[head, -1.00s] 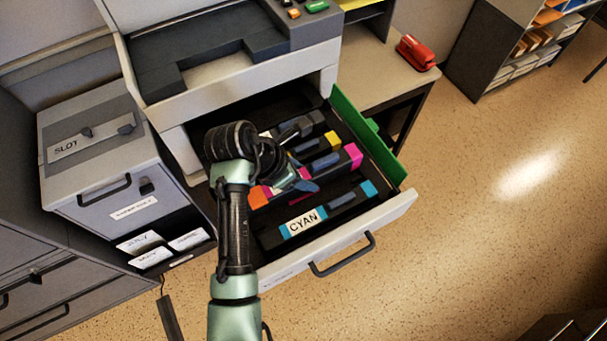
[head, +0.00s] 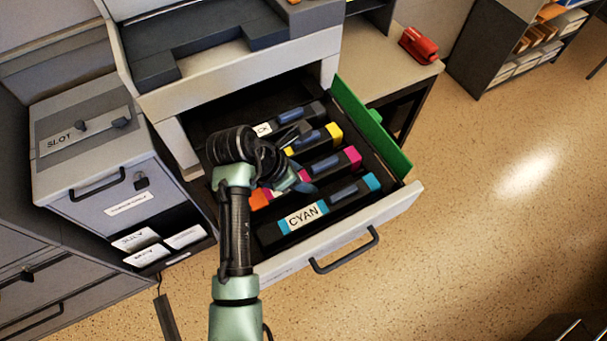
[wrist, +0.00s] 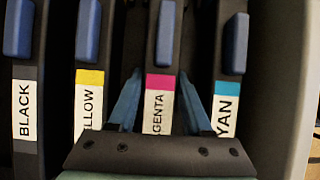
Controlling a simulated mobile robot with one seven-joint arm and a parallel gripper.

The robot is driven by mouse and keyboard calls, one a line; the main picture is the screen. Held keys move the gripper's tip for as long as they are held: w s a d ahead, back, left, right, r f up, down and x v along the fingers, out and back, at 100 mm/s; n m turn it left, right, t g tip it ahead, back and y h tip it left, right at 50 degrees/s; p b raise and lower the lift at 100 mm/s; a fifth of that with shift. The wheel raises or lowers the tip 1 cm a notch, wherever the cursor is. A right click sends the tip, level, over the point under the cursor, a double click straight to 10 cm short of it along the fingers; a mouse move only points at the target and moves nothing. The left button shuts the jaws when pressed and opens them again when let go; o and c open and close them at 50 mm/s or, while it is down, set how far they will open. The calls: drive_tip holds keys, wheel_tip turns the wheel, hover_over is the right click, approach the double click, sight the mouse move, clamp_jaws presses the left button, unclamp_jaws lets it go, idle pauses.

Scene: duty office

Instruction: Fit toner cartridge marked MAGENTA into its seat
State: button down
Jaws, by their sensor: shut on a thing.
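The MAGENTA toner cartridge (wrist: 159,105) lies in the drawer row between the yellow and cyan ones. In the head view its magenta end (head: 353,157) and blue grip show beyond my gripper (head: 293,183). My gripper (wrist: 159,80) is shut on this cartridge, one finger on each side of its label. The cartridge looks about level with its neighbours; whether it is fully down in its seat cannot be told. The seat under it is hidden.
The CYAN cartridge (head: 303,217) is close on the near side. The yellow (wrist: 89,95) and BLACK (wrist: 25,110) cartridges lie on the other side. The open drawer has a light front (head: 400,207) and a raised green flap (head: 372,125).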

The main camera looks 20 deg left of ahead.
drive_tip(key=shift+r, duration=0.1)
drive_tip(key=shift+c, duration=1.4)
unclamp_jaws()
drive_tip(key=shift+o, duration=0.2)
wheel_tip(320, 180, up, 9)
drive_tip(key=p, duration=1.1)
